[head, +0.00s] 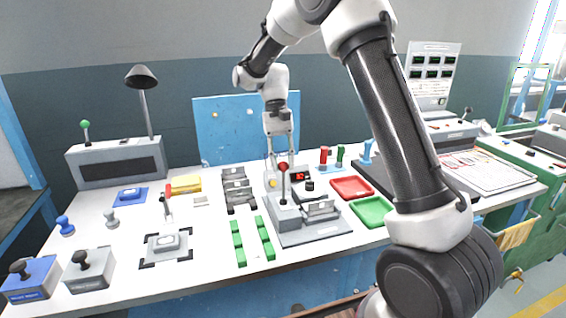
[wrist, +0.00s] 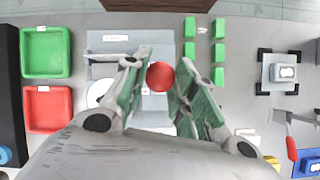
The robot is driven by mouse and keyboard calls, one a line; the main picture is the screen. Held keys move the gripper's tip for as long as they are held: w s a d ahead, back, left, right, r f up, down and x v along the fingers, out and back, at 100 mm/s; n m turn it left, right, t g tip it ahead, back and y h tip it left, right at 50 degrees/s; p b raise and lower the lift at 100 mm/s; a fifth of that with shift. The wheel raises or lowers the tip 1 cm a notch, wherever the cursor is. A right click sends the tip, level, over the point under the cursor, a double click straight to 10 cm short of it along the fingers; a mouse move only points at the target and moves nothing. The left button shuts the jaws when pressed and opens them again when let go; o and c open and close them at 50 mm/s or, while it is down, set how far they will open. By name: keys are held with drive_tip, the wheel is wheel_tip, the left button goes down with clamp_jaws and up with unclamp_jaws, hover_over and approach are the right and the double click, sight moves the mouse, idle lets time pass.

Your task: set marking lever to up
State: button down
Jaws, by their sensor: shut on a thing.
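The marking lever, a thin shaft with a red ball knob (head: 283,166), stands roughly upright on a grey fixture (head: 325,231) near the middle of the bench. The knob (wrist: 160,77) also shows in the wrist view, between my two fingers. My gripper (head: 281,155) comes down from above and is shut on the knob. In the wrist view my gripper (wrist: 163,68) has one finger on each side of the knob. The lower shaft is hidden under the knob in the wrist view.
Green rails (head: 238,243) lie left of the fixture. A red tray (head: 351,187) and a green tray (head: 373,211) lie to its right. Red and green handles (head: 340,152) stand behind. A red-handled lever (head: 167,188) and a lamp (head: 141,78) stand to the left.

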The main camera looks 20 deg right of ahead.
drive_tip(key=shift+w, duration=0.3)
drive_tip(key=c, duration=1.1)
unclamp_jaws()
drive_tip(key=shift+f, duration=0.15)
drive_tip(key=shift+w, duration=0.1)
drive_tip(key=v, duration=1.2)
